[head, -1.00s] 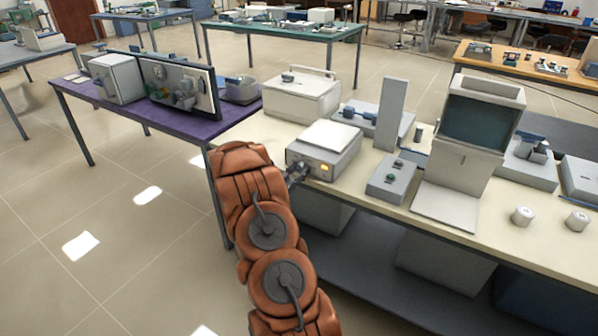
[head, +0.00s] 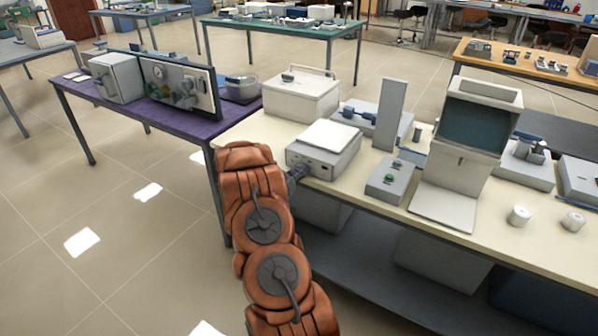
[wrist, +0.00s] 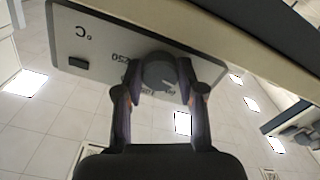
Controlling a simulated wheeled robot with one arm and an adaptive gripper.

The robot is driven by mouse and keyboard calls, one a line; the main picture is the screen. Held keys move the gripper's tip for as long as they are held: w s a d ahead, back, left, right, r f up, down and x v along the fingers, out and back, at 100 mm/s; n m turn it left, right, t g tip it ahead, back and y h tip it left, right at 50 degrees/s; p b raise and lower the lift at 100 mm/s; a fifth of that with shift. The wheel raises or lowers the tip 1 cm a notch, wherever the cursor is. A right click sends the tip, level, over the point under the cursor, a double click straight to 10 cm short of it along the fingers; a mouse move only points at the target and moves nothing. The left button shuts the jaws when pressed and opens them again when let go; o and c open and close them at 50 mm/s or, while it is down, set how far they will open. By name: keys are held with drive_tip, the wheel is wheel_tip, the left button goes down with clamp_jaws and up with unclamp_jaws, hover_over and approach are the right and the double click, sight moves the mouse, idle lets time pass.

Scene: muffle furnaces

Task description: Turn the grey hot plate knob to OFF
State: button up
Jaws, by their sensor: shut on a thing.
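The hot plate (head: 325,150) is a grey box with a white square top, near the left end of the cream bench. Its front panel fills the upper wrist view (wrist: 95,45), upside down, with "°C" and partly hidden numbers. The grey round knob (wrist: 160,71) projects from that panel. My gripper (wrist: 158,76) is shut on the knob, one finger on each side. In the head view my gripper (head: 296,174) is at the panel's left part, mostly hidden by my arm. The knob's pointer and any OFF mark cannot be made out. The panel's small display (wrist: 77,64) is dark.
A grey box with a green button (head: 390,178) and a tall white instrument with a dark screen (head: 474,127) stand to the right. A white lidded box (head: 301,97) is behind the hot plate. A purple table (head: 150,107) is at left. Open floor lies left of the bench.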

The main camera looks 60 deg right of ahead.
drive_tip(key=o, duration=1.1)
drive_tip(key=shift+o, duration=0.2)
drive_tip(key=shift+a, duration=0.1)
drive_tip(key=a, duration=1.1)
drive_tip(key=shift+s+a, duration=0.25)
drive_tip(key=shift+a, duration=0.15)
